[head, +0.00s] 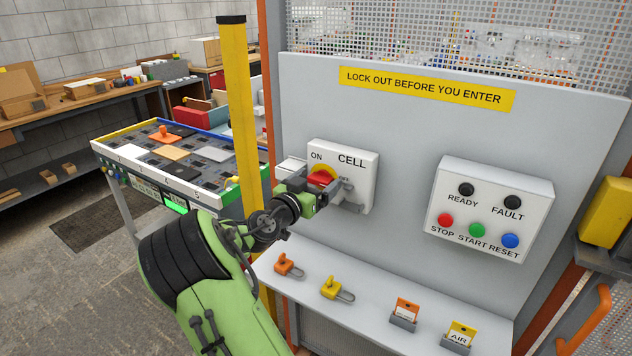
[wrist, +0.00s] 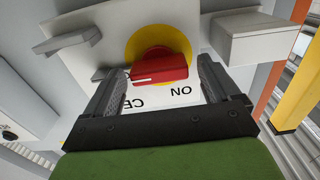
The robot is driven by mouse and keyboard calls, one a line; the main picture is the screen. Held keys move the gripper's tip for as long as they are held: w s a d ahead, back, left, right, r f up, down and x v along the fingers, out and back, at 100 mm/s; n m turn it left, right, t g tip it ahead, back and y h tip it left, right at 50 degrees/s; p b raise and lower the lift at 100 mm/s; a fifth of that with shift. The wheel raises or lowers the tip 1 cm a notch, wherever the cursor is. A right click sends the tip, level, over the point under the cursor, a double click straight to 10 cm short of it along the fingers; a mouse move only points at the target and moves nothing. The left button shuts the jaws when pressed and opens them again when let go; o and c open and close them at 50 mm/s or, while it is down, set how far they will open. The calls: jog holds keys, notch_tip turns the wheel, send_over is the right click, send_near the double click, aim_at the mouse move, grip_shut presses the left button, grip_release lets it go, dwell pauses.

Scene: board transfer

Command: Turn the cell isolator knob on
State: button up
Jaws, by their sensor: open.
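The cell isolator is a white box (head: 357,164) on the grey panel, lettered ON and CELL. Its red knob (head: 320,179) sits on a yellow disc (wrist: 137,47). In the wrist view the red knob (wrist: 158,68) shows as a bar lying roughly crosswise, slightly tilted, with a small white mark near its left end. The ON label (wrist: 180,91) appears upside down below it to the right. My gripper (wrist: 162,68) is open, with one finger on each side of the knob and visible gaps. In the head view my gripper (head: 325,192) partly covers the knob and the box's lower part.
A grey bracket (wrist: 66,34) and a pale box (wrist: 258,38) flank the knob closely. A yellow post (head: 238,110) stands left of my wrist. A shelf below holds an orange padlock (head: 288,266), a yellow padlock (head: 337,289) and tags. A button box (head: 490,180) is at right.

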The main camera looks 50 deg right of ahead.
jog(key=c, duration=1.1)
jog(key=shift+o, duration=0.2)
jog(key=shift+n, duration=0.3)
jog(key=n, duration=0.4)
jog(key=shift+w, duration=0.1)
jog(key=n+p, duration=0.1)
jog(key=n, duration=0.3)
jog(key=shift+r+n+p, duration=0.1)
jog(key=shift+n+p, duration=0.2)
jog(key=shift+n, duration=0.1)
jog(key=n+p, duration=0.3)
jog(key=n, duration=0.2)
jog(key=shift+w, duration=0.1)
jog(key=shift+n+p, duration=0.95)
jog(key=shift+n, duration=0.75)
jog(key=shift+f, duration=0.2)
